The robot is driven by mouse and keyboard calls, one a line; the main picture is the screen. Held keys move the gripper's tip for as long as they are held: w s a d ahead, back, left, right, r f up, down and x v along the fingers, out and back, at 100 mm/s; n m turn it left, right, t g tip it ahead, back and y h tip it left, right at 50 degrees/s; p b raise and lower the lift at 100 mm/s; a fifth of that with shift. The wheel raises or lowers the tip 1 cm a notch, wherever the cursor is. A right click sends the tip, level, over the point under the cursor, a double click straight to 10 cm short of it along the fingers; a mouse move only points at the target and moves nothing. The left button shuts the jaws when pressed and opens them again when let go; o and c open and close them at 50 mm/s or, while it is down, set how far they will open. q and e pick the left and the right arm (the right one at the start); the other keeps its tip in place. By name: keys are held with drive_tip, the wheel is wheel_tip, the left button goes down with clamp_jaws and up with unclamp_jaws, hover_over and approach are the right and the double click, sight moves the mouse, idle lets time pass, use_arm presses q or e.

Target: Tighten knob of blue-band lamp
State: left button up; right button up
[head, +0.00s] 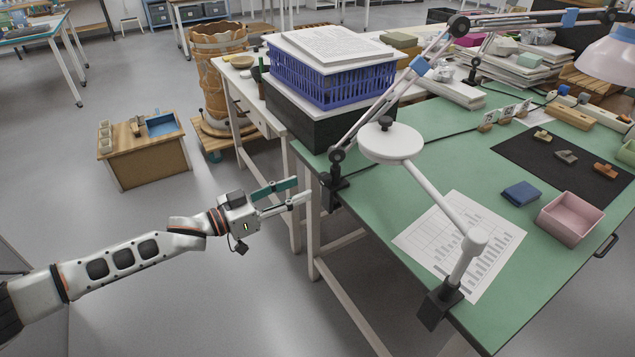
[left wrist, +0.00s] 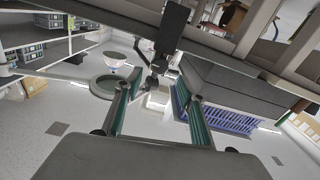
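The blue-band lamp has a jointed grey arm (head: 372,122) with blue bands, running from a black clamp (head: 336,188) on the table's left edge to a pale pinkish shade (head: 608,58) at the upper right. I cannot clearly make out its knob. My left gripper (head: 303,189) is open and empty just left of the clamp, with its teal-padded fingers apart and pointing at it. In the left wrist view, a black clamp-like part (left wrist: 172,28) stands ahead of the spread fingers (left wrist: 158,88). Whether they touch it, I cannot tell. My right gripper is out of view.
The green table (head: 520,240) holds a white lamp (head: 392,142) on its own front clamp (head: 438,304), a printed sheet (head: 440,240) and a pink tray (head: 570,220). A blue basket (head: 335,82) stands on a dark box behind the clamp.

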sight(321, 180)
use_arm(q)
drive_tip(key=b+x, duration=0.1)
drive_tip(key=x, duration=0.4)
drive_tip(key=shift+d+f, duration=0.15)
drive_tip(key=shift+f, duration=0.05)
drive_tip(key=shift+w+d+r, duration=0.2)
drive_tip(key=shift+w+d, duration=0.3)
drive_tip(key=shift+d, duration=0.05)
drive_tip(key=c, duration=1.1)
